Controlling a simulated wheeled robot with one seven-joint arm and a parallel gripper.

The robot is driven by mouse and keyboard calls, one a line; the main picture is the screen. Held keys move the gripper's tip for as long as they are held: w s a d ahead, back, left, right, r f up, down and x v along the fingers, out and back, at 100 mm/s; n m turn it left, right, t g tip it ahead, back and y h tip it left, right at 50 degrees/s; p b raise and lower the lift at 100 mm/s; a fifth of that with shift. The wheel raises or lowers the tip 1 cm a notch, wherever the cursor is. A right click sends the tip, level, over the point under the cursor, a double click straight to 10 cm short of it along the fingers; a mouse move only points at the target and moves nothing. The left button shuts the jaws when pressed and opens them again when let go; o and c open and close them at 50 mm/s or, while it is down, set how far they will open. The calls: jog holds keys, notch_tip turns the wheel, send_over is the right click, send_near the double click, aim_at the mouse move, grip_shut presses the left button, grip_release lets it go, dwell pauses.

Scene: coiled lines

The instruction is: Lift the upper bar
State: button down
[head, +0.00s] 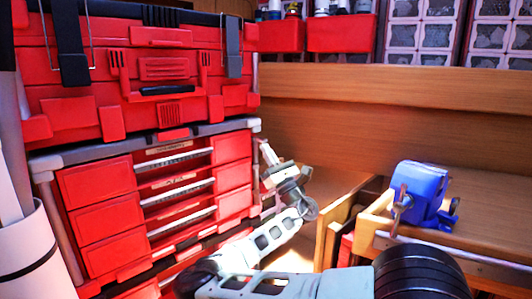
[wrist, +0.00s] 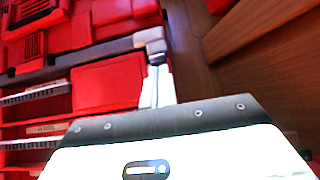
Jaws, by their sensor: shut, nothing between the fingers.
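The red tool chest (head: 95,205) stands at the left in the head view. Thin silver bars run across its middle drawers; the uppermost silver bar (head: 178,162) lies highest, and it seems to show at the left of the wrist view (wrist: 35,92). A grey rail runs along the chest's top edge (head: 85,152). I cannot tell which of these is the task's upper bar. My gripper (head: 264,147) is shut and empty, just right of the chest's right front edge, apart from the silver bars. In the wrist view its narrow fingers (wrist: 158,82) point toward the rail's corner; contact is unclear.
A red toolbox (head: 150,70) with black latches sits on the chest. A blue vise (head: 422,193) is on the wooden bench at the right. Red bins (head: 340,35) stand on the shelf behind. A wooden panel (head: 400,115) closes the back.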

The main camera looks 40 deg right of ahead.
jog(key=shift+r, duration=1.6)
jog(key=shift+b, duration=0.3)
jog(key=s+f+b, duration=0.7)
jog(key=f, duration=0.4)
jog(key=shift+f, duration=0.4)
